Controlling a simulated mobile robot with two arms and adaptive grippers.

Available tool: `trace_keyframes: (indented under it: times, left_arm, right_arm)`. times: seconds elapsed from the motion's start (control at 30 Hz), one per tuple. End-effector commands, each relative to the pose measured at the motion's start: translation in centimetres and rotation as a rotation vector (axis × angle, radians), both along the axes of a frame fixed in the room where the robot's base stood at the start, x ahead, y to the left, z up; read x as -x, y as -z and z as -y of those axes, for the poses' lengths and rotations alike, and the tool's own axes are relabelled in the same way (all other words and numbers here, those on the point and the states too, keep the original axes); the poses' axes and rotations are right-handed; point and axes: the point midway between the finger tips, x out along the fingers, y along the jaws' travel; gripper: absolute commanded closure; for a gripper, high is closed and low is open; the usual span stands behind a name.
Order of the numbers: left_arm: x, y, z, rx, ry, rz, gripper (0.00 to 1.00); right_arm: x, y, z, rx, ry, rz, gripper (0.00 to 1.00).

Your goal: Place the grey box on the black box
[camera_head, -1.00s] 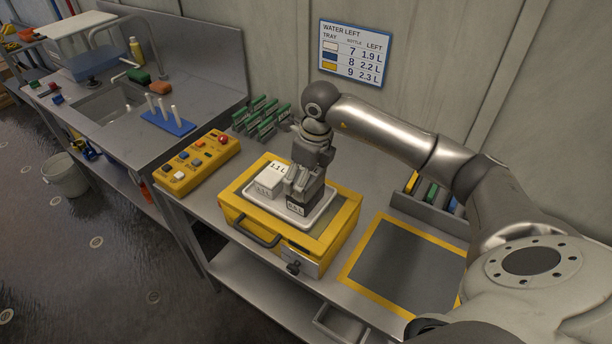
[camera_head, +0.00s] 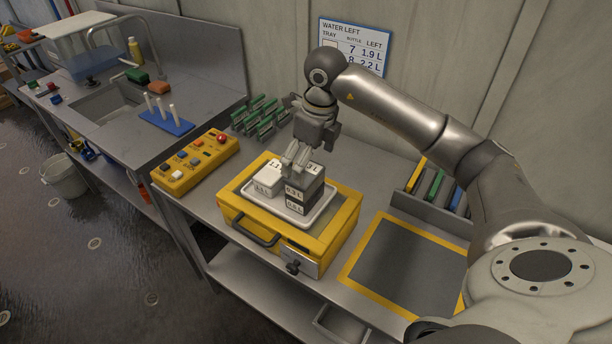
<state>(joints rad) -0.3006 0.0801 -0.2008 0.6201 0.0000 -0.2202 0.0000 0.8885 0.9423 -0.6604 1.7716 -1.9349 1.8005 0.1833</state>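A dark grey box (camera_head: 311,184) sits on top of a black box (camera_head: 310,206) on the right part of a white tray (camera_head: 284,219). Both have white labels on their front faces. My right gripper (camera_head: 297,161) points down just above the left part of the grey box's top. Its fingers look apart with nothing between them, and partly hide the top face. My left gripper is not in view.
White boxes (camera_head: 264,188) stand on the tray, left of the stack. The tray rests on a yellow case (camera_head: 339,229). A yellow button panel (camera_head: 197,161) and green racks (camera_head: 262,117) are nearby. A yellow-framed grey mat (camera_head: 408,264) at right is clear.

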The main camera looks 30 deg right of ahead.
Motion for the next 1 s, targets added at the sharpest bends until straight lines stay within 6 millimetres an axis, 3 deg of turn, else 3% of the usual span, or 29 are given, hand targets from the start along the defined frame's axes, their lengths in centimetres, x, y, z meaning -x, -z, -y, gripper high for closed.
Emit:
trace_keyframes:
  times: [0.2,0.33,1.0]
  left_arm:
    - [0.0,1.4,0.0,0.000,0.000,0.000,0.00]
    - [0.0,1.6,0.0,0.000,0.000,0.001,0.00]
    - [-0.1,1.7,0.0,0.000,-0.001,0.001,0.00]
  right_arm:
    - [0.6,-4.2,0.2,0.000,-0.001,0.003,0.00]
    - [0.8,-5.7,0.3,-0.001,0.000,0.002,0.00]
    - [1.0,-6.5,0.3,0.000,-0.001,-0.001,0.00]
